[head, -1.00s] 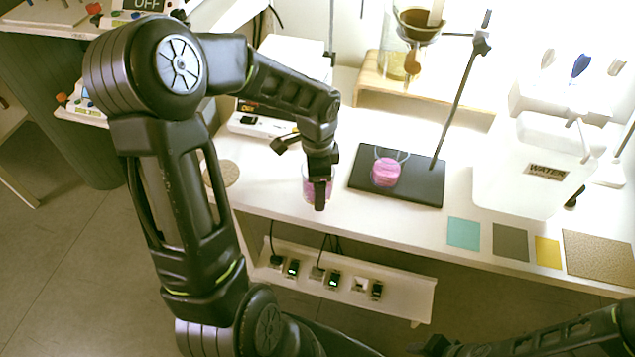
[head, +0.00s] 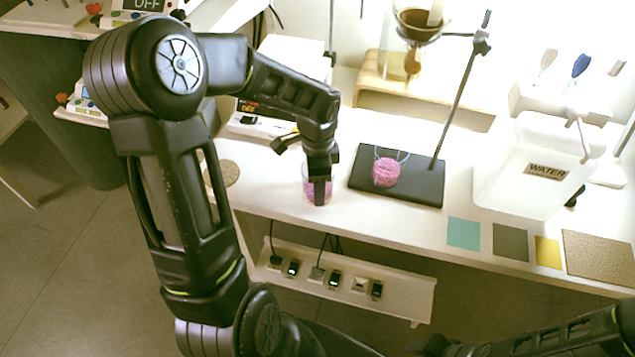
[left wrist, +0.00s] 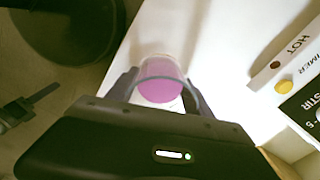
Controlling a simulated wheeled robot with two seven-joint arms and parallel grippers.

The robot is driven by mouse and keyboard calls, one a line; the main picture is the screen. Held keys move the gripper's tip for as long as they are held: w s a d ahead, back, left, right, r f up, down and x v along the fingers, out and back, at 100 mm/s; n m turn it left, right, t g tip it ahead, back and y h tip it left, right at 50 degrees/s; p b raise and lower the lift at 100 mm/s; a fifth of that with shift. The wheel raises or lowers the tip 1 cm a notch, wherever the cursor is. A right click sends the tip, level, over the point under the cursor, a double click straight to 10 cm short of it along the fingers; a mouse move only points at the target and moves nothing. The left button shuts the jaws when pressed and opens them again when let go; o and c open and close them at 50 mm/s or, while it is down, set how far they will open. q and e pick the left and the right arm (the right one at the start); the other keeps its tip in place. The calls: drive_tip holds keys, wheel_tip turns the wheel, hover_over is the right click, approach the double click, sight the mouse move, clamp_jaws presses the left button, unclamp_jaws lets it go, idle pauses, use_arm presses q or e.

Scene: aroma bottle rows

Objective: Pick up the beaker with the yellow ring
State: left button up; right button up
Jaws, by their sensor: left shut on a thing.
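A clear glass beaker with pink-purple liquid (head: 309,190) stands near the front edge of the white bench. It also shows in the left wrist view (left wrist: 161,84), between the two dark fingers. My left gripper (head: 320,188) is shut on this beaker from above and partly covers it in the head view. No yellow ring can be made out on it. A second beaker with pink contents (head: 386,171) stands on the black stand base to the right. My right gripper is out of view; only part of my right arm shows at the lower right.
The black stand base (head: 425,188) with its upright rod is just right of the held beaker. A white WATER container (head: 520,190) and flat coloured squares (head: 463,233) lie farther right. A cork disc (head: 224,174) is at left, a device with a HOT label (left wrist: 292,50) behind.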

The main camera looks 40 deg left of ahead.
use_arm(q)
drive_tip(key=c, duration=0.9)
wheel_tip(320, 180, up, 10)
drive_tip(key=shift+r, duration=0.1)
idle(0.6)
